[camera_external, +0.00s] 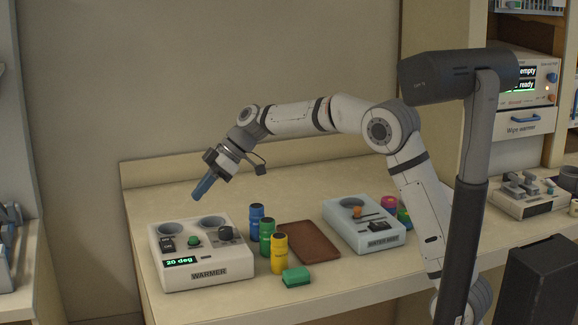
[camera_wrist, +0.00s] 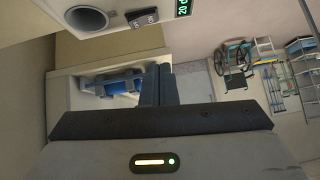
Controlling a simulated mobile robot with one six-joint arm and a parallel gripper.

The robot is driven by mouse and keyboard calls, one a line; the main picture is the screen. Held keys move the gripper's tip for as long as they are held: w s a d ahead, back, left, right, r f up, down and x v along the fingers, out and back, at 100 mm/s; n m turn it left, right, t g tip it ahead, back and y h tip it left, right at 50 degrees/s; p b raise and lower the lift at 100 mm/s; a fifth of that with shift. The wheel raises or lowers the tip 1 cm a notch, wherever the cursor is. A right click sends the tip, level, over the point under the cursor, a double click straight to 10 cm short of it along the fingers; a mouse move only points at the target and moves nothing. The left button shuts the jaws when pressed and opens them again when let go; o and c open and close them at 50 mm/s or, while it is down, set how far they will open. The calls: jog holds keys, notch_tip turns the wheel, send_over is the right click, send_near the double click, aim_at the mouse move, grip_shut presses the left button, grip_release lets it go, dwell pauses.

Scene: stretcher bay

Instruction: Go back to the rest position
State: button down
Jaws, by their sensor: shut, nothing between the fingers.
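My gripper (camera_external: 203,188) is shut and empty. In the external view its blue-grey fingers point down and left, held in the air above the back of the warmer (camera_external: 205,273). My arm reaches left from its base at the right. In the wrist view the shut fingers (camera_wrist: 158,85) stand at the middle, and part of the warmer shows at the top left with a round well (camera_wrist: 87,18) and a green display. The warmer's display reads "20 deg" in the external view.
Blue, green and yellow bottles (camera_external: 279,253) stand right of the warmer, by a green sponge (camera_external: 296,277) and a brown mat (camera_external: 315,246). The water unit (camera_external: 365,238) is further right, with more bottles behind it. A wheelchair (camera_wrist: 237,60) shows in the wrist view.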

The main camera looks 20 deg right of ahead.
jog(key=s+d+m+t+h, duration=0.1)
jog(key=s+d+m+h, duration=0.2)
jog(key=d, duration=0.9)
jog(key=s+d+m+t+h, duration=0.1)
jog(key=s+d+m, duration=0.35)
jog(key=d, duration=0.65)
jog(key=s+d+f+m+h, duration=0.2)
jog(key=s+d+f+m, duration=0.2)
jog(key=s+d, duration=0.4)
jog(key=s+d+f+m+t+h, duration=0.1)
jog(key=s+d+f+m, duration=0.3)
jog(key=s+d, duration=0.5)
jog(key=d+m+h, duration=0.1)
jog(key=d, duration=0.2)
jog(key=shift+m+h, duration=0.35)
jog(key=shift+h, duration=0.05)
